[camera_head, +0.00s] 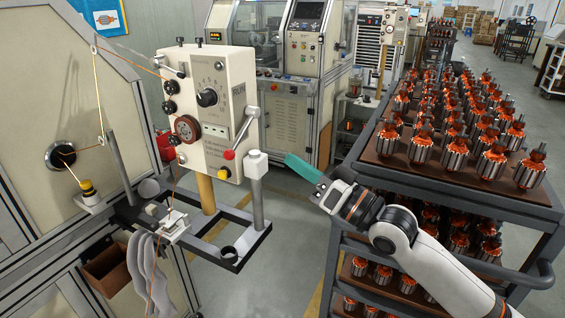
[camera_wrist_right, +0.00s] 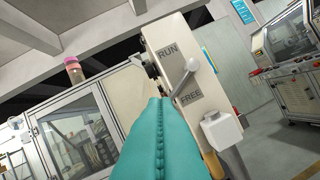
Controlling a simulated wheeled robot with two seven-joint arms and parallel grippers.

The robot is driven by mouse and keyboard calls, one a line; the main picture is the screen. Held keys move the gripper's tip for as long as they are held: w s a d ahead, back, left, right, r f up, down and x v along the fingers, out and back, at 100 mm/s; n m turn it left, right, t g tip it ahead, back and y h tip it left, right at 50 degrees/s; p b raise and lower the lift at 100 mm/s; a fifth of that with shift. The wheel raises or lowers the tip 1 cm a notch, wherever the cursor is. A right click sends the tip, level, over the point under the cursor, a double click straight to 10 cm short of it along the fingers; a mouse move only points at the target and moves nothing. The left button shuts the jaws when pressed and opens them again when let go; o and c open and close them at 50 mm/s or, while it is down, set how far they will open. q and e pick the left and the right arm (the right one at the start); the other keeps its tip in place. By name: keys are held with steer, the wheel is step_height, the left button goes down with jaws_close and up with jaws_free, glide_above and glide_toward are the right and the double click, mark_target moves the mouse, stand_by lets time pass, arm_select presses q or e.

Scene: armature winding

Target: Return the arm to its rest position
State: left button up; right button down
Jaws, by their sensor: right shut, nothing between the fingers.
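My right gripper (camera_head: 305,168) has teal fingers and reaches in from the right in the head view. It is shut and empty, in the air just right of the white-capped post (camera_head: 256,185). Its teal fingers (camera_wrist_right: 158,120) also fill the lower middle of the wrist view, pressed together. Beyond them stands the winding control box (camera_head: 207,105), with its lever and RUN and FREE labels (camera_wrist_right: 190,98) seen in the wrist view. My left gripper is in neither view.
A dark cart (camera_head: 545,215) loaded with several copper-wound armatures (camera_head: 440,148) stands close behind and beside my right arm. Machine cabinets (camera_head: 290,110) stand at the back. Open floor (camera_head: 290,260) lies between frame and cart.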

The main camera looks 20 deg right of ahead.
steer(key=s+a+f+g+h, duration=0.2)
steer(key=s+f+g+h, duration=0.1)
steer(key=f, duration=0.9)
steer(key=s+a+f+g+h, duration=0.2)
steer(key=s+f+g+h, duration=0.15)
steer(key=f, duration=0.75)
steer(key=s+f+n+g+h, duration=0.15)
steer(key=s+f+g, duration=0.25)
steer(key=s+f, duration=0.4)
steer(key=s+f+g+h, duration=0.2)
steer(key=s+f+g, duration=0.3)
steer(key=s, duration=0.5)
step_height(320, 180, down, 29)
steer(key=s+g+b, duration=0.1)
steer(key=s, duration=0.1)
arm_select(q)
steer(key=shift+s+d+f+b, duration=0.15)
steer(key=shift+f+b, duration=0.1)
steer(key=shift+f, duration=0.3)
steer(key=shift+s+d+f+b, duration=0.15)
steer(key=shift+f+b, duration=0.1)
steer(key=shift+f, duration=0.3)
arm_select(e)
steer(key=s+d+f+g, duration=0.1)
steer(key=s+d+f, duration=0.2)
steer(key=s+f, duration=1.2)
steer(key=shift+s+f, duration=0.25)
steer(key=shift+s, duration=0.15)
